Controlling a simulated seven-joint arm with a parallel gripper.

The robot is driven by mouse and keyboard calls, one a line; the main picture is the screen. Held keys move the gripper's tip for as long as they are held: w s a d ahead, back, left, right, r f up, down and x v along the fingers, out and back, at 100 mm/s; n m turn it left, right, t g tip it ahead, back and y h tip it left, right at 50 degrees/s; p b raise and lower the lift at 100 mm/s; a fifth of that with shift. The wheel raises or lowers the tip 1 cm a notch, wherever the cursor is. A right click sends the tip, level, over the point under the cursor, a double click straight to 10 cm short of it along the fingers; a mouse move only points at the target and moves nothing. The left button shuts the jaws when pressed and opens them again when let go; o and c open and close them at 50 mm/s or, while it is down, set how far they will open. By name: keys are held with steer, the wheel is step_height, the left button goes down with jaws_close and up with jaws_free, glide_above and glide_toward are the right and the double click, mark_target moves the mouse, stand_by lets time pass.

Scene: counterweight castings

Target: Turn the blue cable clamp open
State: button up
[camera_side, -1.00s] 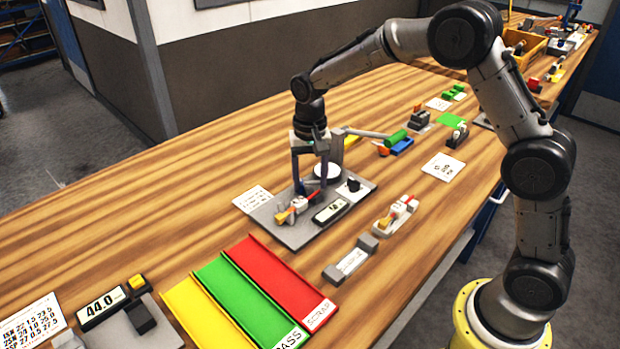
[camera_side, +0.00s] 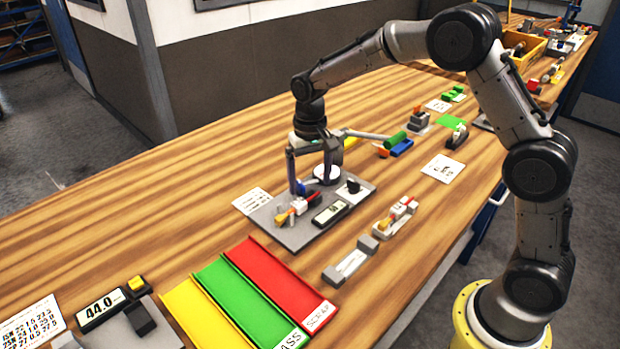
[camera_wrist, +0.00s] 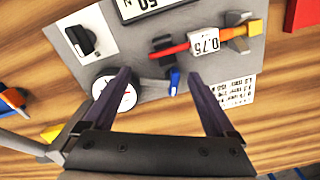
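The blue cable clamp (camera_wrist: 174,82) shows in the wrist view as a small blue lever on the grey plate (camera_wrist: 125,52), beside the end of a red part. In the side view, a small blue piece (camera_side: 301,187) shows at the back of the plate, near a fingertip. My gripper (camera_wrist: 157,77) is open in the wrist view, with dark fingers well apart. The blue lever lies between the fingertip lines, closer to the right finger, and neither finger visibly grips it. In the side view my gripper (camera_side: 309,186) points down over the plate.
The plate also carries a round white dial (camera_wrist: 115,94), a black knob (camera_wrist: 80,40), a display (camera_side: 331,212) and a red-and-orange part with a 0.75 label (camera_wrist: 205,44). Yellow, green and red trays (camera_side: 275,275) lie in front.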

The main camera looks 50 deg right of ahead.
step_height(320, 180, up, 14)
stand_by(0.6)
steer(key=shift+f, duration=0.1)
